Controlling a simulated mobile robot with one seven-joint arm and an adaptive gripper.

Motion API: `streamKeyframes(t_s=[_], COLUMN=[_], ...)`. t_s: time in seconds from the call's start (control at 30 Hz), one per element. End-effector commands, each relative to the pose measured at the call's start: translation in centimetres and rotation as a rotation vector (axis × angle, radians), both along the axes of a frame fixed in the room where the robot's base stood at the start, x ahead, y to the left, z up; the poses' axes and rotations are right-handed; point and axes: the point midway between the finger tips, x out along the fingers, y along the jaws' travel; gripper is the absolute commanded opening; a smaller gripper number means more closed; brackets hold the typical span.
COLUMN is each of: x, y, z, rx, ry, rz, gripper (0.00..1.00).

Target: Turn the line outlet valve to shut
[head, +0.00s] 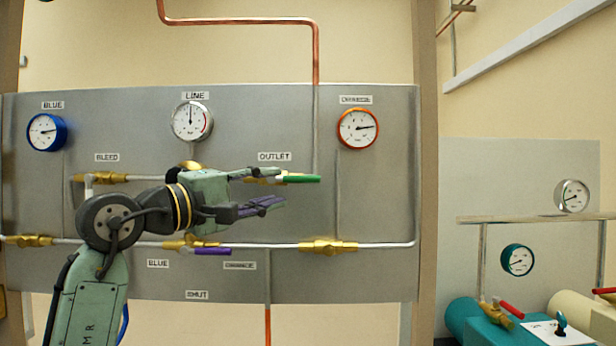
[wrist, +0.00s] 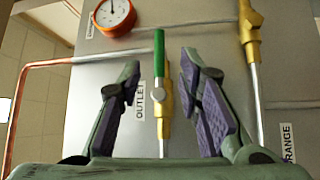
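The outlet valve has a green lever (head: 300,179) on a brass body by the OUTLET label (head: 274,156). The lever lies level, pointing right, in line with its body. In the wrist view the green lever (wrist: 159,60) shows between my fingers, with the brass body (wrist: 165,118) below it. My gripper (head: 273,188) is open and empty, reaching in from the left in front of the panel. It also shows in the wrist view (wrist: 160,72), with a gap on each side of the lever. My gripper and arm partly hide the valve body and pipe in the head view.
The grey panel (head: 380,200) carries a blue gauge (head: 46,132), a white LINE gauge (head: 192,121) and an orange gauge (head: 358,128). A purple lever (head: 212,251) sits below my gripper. A brass fitting (head: 328,247) is at lower right. A copper pipe (head: 316,55) runs above.

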Motion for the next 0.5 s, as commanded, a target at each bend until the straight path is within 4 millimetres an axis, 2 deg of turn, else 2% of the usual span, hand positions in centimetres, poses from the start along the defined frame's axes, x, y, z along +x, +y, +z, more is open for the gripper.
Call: streamKeyframes(t_s=[0.5], x=[6.0], y=[-6.2], z=[1.5], rx=[0.001], ry=[-0.007], rz=[0.001], gripper=[0.32])
